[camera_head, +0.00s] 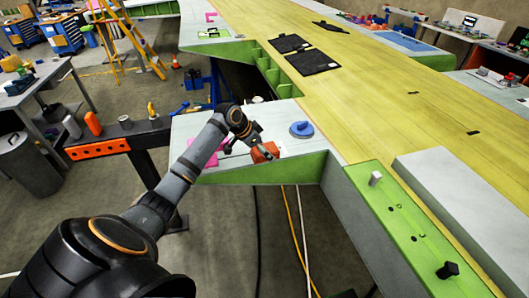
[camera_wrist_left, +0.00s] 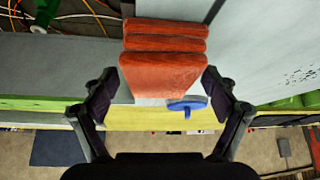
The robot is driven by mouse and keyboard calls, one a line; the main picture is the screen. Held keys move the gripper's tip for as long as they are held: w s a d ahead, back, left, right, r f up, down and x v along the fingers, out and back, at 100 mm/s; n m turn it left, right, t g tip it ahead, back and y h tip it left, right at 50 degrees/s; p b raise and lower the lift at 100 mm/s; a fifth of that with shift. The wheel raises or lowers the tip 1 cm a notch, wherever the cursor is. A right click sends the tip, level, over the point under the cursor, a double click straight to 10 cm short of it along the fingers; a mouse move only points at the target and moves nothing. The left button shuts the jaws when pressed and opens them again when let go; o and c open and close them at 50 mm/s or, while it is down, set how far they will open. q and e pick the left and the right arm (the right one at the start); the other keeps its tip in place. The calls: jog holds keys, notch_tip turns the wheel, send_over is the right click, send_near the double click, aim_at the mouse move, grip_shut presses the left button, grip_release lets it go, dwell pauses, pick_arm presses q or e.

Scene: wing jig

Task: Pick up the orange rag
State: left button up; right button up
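The orange rag (camera_head: 264,152) is a folded, layered stack on the grey edge of the wing near the picture's middle. In the left wrist view the rag (camera_wrist_left: 163,70) shows between the two fingers. My left gripper (camera_head: 262,147) is at the rag in the head view. In the wrist view my left gripper (camera_wrist_left: 162,97) is open, with a finger on each side of the rag. Narrow gaps show between the fingers and the rag. My right gripper is in neither view.
A blue round-handled object (camera_head: 301,129) stands on the grey surface just right of the rag. Pink pieces (camera_head: 208,150) lie to the left. The green wing edge (camera_head: 270,170) drops off in front. The yellow wing panel (camera_head: 400,110) to the right is mostly clear.

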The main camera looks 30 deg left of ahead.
pick_arm(q)
jog(key=c, duration=0.9)
jog(key=shift+c, duration=0.2)
jog(key=shift+w+r+b, duration=0.1)
jog(key=shift+r+b, duration=0.4)
jog(key=shift+b, duration=0.15)
jog(key=s+d+r+b, duration=0.2)
jog(key=s+r+b, duration=0.3)
jog(key=s+r, duration=0.1)
jog(key=s+d+r+b, duration=0.2)
jog(key=s+r+b, duration=0.4)
jog(key=s, duration=0.1)
jog(key=shift+s+d, duration=0.15)
jog(key=shift+d, duration=0.2)
